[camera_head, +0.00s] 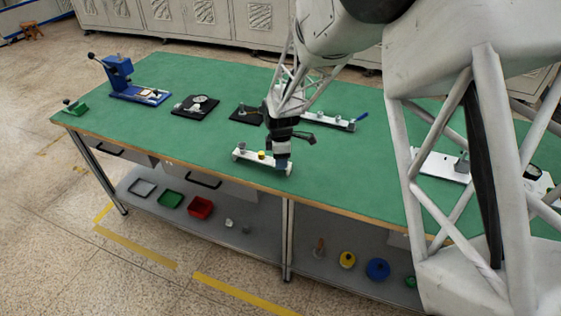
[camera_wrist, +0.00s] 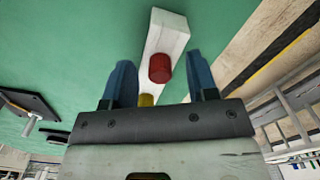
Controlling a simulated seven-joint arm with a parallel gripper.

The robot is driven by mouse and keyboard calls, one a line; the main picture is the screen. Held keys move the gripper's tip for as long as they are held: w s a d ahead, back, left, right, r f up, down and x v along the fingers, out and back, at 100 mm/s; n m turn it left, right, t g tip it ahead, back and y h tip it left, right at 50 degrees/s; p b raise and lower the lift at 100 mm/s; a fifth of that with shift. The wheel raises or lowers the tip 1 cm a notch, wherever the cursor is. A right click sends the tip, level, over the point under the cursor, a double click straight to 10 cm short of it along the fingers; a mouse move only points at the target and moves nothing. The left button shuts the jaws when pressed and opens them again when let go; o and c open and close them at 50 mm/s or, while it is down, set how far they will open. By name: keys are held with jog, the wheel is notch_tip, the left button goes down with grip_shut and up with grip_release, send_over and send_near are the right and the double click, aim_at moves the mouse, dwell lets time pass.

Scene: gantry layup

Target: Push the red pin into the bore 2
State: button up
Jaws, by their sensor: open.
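The red pin (camera_wrist: 160,68) stands on a white bar (camera_wrist: 166,28) in the wrist view, near the end of the bar. A yellow pin (camera_wrist: 147,100) stands farther along, partly behind my gripper's body. My gripper (camera_wrist: 158,62) is open, its two blue fingers on either side of the red pin in the picture; I cannot tell whether they touch it. In the head view my gripper (camera_head: 282,163) is over the right end of the white bar (camera_head: 250,157) and hides the red pin. The yellow pin (camera_head: 261,155) shows left of it. The bores cannot be made out.
The bar lies near the front edge of the green table (camera_head: 200,135). Behind it are a dark fixture (camera_head: 247,115), a black plate with a round gauge (camera_head: 195,105) and a long fixture (camera_head: 330,122). A blue press (camera_head: 120,75) stands far left. Bare tabletop lies left of the bar.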

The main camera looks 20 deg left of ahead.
grip_shut()
jog(key=shift+r, duration=0.15)
jog(key=shift+r, duration=1.4)
jog(key=shift+s+d+r, duration=0.15)
jog(key=shift+r, duration=0.15)
jog(key=s+d+r, duration=0.1)
jog(key=s+d, duration=0.8)
jog(key=s, duration=0.3)
jog(key=shift+s+r, duration=0.15)
jog(key=shift+s, duration=0.25)
